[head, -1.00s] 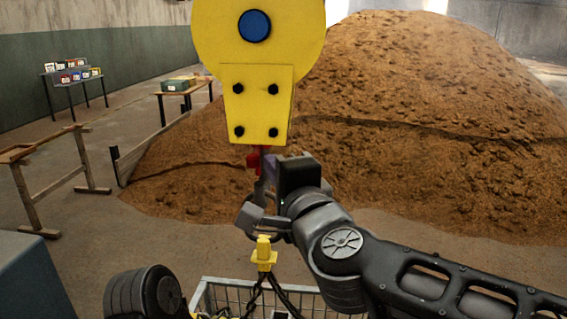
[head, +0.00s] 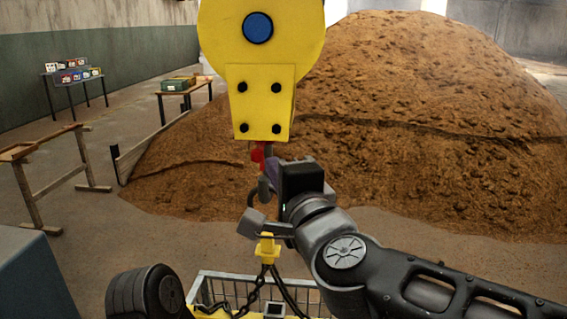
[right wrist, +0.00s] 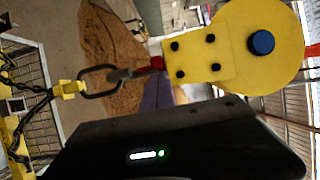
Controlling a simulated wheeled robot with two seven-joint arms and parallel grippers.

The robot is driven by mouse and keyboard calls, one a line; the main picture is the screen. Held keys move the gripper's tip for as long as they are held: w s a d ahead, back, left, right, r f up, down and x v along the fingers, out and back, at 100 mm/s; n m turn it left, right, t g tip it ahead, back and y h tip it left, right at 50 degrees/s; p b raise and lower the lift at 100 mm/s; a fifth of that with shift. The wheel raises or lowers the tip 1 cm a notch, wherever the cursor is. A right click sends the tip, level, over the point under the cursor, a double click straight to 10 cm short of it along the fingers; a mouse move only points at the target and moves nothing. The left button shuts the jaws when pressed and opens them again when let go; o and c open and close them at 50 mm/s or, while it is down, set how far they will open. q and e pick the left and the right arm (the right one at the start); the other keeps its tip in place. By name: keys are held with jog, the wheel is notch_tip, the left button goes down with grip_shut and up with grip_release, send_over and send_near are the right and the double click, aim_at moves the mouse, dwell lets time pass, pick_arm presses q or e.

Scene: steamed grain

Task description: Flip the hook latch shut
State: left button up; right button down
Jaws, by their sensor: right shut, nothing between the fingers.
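The yellow hook block (head: 262,85) hangs at the upper middle of the head view. Below it is the dark grey hook (head: 263,190), with the small red latch (head: 258,155) at its top. A yellow coupling (head: 267,247) hangs at the hook's lower end. The wrist view shows the block (right wrist: 225,45), the red latch (right wrist: 156,62) and the dark ring-like hook (right wrist: 97,80). The gripper partly hides the hook, so the latch's exact position is unclear. My left gripper is out of view.
Chains (head: 287,296) run from the coupling to a wire basket (head: 206,292) at the bottom. A large brown grain heap (head: 430,110) fills the back right. Wooden trestles (head: 35,190) and tables with boxes (head: 178,86) stand at the left.

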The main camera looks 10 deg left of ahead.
jog(key=s+a+p, duration=0.1)
jog(key=s+a, duration=0.1)
jog(key=s, duration=0.4)
jog(key=shift+a, duration=0.25)
